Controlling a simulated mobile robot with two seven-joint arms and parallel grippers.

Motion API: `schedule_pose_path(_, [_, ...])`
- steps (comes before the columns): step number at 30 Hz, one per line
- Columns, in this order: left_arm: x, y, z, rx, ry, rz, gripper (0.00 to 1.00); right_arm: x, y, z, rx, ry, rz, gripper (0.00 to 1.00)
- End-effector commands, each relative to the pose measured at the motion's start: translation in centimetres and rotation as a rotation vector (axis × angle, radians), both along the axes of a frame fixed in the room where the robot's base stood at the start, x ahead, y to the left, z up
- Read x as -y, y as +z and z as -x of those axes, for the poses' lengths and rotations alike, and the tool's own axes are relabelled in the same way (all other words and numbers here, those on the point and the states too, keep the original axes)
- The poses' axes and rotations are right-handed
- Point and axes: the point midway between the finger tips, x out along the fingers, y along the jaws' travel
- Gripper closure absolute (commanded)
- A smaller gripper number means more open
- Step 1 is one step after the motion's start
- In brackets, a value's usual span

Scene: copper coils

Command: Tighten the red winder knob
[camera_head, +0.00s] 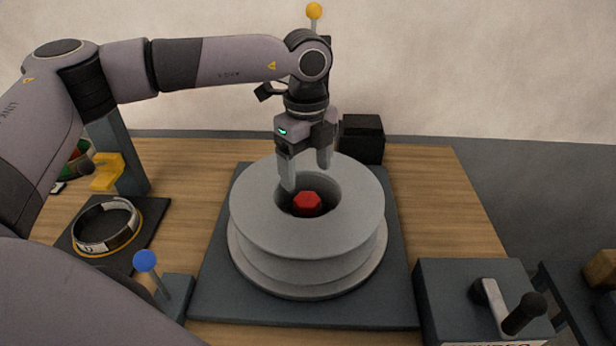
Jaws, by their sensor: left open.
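The red winder knob (307,203) sits inside the central hole of a grey spool (260,220). The spool stands on a dark square base plate (215,290). My left gripper (309,178) points down over the hole, with its fingers apart and nothing between them. Its left fingertip reaches the hole's rim and its right fingertip is at the hole's far side. Whether a finger touches the knob cannot be told. The lower part of the knob is hidden in the hole. My right gripper is not in view.
A dark box with a crank handle (522,313) is at the front right. A blue-ball lever (145,262) stands at the front left. A ring (106,228) lies on a dark pad at left. A black box (362,138) stands behind the spool. Bare wood (440,200) is clear at right.

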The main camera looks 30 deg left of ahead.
Motion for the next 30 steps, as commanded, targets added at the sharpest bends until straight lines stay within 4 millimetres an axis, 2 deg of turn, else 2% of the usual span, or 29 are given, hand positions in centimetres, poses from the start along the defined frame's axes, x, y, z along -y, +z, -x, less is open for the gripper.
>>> schedule_pose_path(5, [0.1, -0.9, 0.1, -0.003, -0.002, 0.0, 0.22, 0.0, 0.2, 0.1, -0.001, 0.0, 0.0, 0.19])
schedule_pose_path(13, [0.1, -5.0, 0.1, -0.004, -0.002, 0.002, 0.22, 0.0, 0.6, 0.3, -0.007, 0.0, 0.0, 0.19])
schedule_pose_path(18, [0.1, -6.7, 0.1, -0.003, -0.003, 0.001, 0.22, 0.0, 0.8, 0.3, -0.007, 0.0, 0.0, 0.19])
schedule_pose_path(28, [0.1, -7.2, 0.0, -0.001, -0.003, 0.002, 0.22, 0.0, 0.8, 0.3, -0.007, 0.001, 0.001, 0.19])
schedule_pose_path(30, [0.1, -7.2, 0.0, -0.001, -0.003, 0.002, 0.45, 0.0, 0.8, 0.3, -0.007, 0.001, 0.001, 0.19])
